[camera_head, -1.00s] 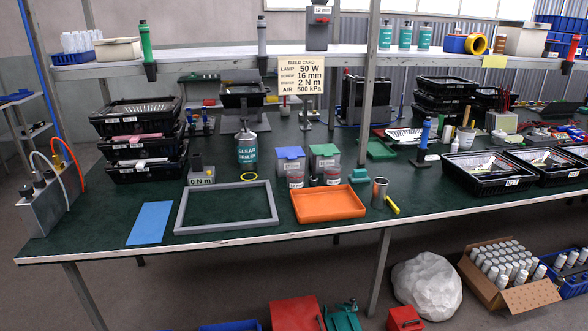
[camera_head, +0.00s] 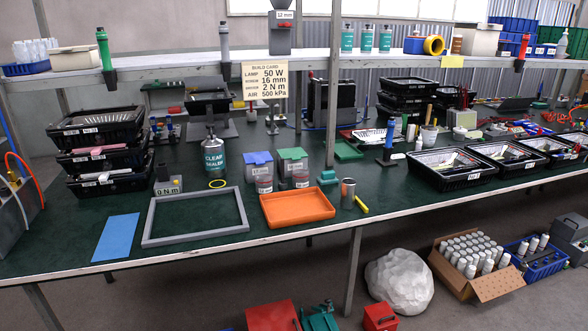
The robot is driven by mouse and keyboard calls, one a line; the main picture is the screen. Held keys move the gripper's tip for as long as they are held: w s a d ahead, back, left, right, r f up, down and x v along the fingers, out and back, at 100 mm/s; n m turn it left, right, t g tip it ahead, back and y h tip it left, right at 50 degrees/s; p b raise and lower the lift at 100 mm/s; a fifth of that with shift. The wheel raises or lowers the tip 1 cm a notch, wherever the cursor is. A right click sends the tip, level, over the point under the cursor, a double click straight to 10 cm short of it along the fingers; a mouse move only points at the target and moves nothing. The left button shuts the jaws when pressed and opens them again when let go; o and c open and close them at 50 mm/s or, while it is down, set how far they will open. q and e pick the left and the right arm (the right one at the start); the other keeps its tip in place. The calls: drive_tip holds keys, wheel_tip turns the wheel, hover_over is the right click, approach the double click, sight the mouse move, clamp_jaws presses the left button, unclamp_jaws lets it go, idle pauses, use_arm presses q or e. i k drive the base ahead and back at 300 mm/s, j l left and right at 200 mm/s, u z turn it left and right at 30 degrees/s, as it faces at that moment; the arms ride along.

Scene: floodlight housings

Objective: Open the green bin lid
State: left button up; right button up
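The green-lidded bin (camera_head: 292,154) stands on the dark green bench, near the middle of the view. It is a small grey box with a label on its front, and its green lid lies shut on top. A similar bin with a blue lid (camera_head: 258,158) stands just left of it, also shut. Small labelled jars (camera_head: 300,179) stand in front of the bins. Neither of my grippers is in view.
An orange tray (camera_head: 297,218) and a grey frame (camera_head: 195,236) lie in front of the bins. A metal cylinder (camera_head: 348,193) stands to the right. A shelf (camera_head: 400,57) and its post (camera_head: 333,110) rise behind.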

sight(296, 153)
drive_tip(key=i+l, duration=0.4)
drive_tip(key=l, duration=0.15)
drive_tip(key=i+l, duration=0.45)
drive_tip(key=l, duration=0.15)
drive_tip(key=i+l, duration=0.4)
drive_tip(key=l, duration=0.15)
